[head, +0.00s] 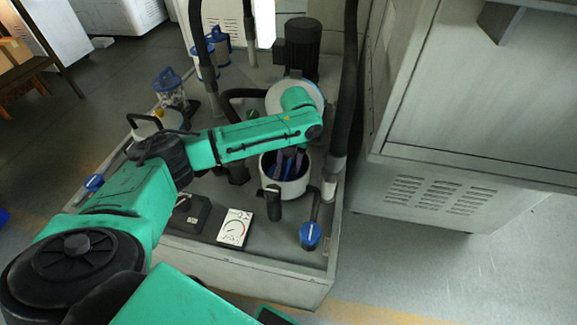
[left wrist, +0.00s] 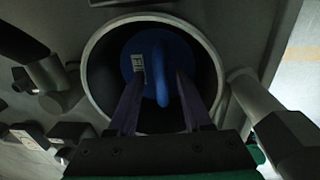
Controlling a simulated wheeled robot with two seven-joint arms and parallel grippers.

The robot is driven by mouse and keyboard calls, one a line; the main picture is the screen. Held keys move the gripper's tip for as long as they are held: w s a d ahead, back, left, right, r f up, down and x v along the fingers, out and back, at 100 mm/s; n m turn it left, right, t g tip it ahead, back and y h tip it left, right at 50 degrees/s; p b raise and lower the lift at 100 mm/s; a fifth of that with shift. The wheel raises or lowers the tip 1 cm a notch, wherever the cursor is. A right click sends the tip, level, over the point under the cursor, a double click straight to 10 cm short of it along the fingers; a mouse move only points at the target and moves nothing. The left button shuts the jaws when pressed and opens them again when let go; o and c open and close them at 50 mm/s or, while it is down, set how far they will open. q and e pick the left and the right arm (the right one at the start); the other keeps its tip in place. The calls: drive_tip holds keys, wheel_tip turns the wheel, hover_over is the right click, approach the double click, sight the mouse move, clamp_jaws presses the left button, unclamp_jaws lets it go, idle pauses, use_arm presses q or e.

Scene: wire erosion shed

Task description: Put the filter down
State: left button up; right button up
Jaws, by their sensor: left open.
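The blue filter (left wrist: 188,62) sits down inside a round, pale-rimmed housing (left wrist: 96,52), seen from above in the left wrist view. It has a raised blue handle bar (left wrist: 161,88) and a small white label. My left gripper (left wrist: 161,78) is open, its two dark purple fingers reaching into the housing on either side of the handle, with a gap visible at each side. In the head view the white housing (head: 297,188) stands below my left gripper (head: 288,164), whose arm hides part of the opening. My right gripper is not in view.
A black motor (head: 302,48) stands behind. A large grey cabinet (head: 480,100) closes off the right. Open floor lies at the lower right.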

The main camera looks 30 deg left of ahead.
use_arm(q)
wheel_tip(320, 180, up, 11)
drive_tip(key=d, duration=0.1)
drive_tip(key=shift+w+p, duration=0.15)
drive_tip(key=shift+p, duration=0.2)
drive_tip(key=shift+r, duration=0.1)
